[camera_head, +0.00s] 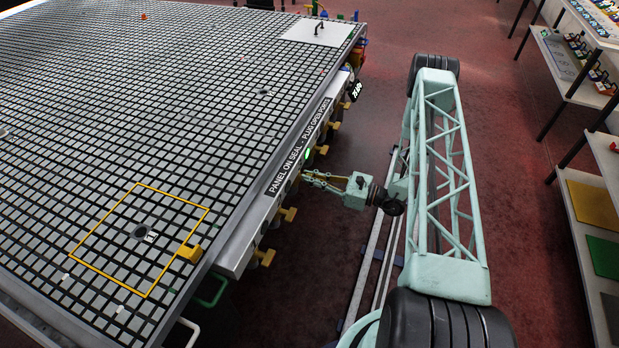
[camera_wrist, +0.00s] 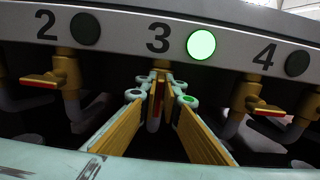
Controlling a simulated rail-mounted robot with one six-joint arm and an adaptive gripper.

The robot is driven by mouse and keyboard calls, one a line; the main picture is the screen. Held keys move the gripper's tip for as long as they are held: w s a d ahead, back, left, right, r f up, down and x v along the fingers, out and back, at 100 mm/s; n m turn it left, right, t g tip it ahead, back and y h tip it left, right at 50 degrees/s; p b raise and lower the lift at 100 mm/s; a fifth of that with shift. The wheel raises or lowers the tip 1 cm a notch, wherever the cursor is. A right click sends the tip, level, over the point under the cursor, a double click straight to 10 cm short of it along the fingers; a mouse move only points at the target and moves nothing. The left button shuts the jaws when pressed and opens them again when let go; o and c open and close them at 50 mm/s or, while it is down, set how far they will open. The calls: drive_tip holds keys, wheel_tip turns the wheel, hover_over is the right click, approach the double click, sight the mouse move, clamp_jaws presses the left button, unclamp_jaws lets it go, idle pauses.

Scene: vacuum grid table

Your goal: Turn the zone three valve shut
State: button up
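The zone three valve (camera_wrist: 158,88) is centred in the wrist view, below the printed 3 and a lit green lamp (camera_wrist: 201,44). It has a brass body, and its narrow handle shows a red strip. My gripper (camera_wrist: 160,98) reaches toward it with its two yellow-padded fingers on either side of the handle. The fingers look parted, with dark gaps beside the handle; contact at the tips is hard to make out. In the head view my gripper (camera_head: 308,177) is at the table's side panel. The valve itself cannot be told apart there.
The grid table (camera_head: 215,120) lies left in the head view; shelves (camera_head: 590,165) stand right across red floor.

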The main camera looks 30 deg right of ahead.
drive_tip(key=shift+d+m, duration=0.1)
drive_tip(key=shift+m, duration=0.5)
clamp_jaws()
drive_tip(key=m+b, duration=0.1)
drive_tip(key=m, duration=0.2)
drive_tip(key=shift+w+d, duration=0.15)
drive_tip(key=shift+w+d+f+m+b, duration=0.15)
drive_tip(key=shift+f+m+b, duration=0.15)
drive_tip(key=shift+m, duration=2)
drive_tip(key=shift+w+d+f+m+b, duration=0.1)
drive_tip(key=shift+f+m+b, duration=0.2)
drive_tip(key=shift+m, duration=2)
drive_tip(key=shift+w+d+f+m+b, duration=0.15)
drive_tip(key=shift+m+b, duration=0.25)
drive_tip(key=shift+m, duration=1.9)
drive_tip(key=shift+s, duration=0.1)
drive_tip(key=o, duration=0.6)
unclamp_jaws()
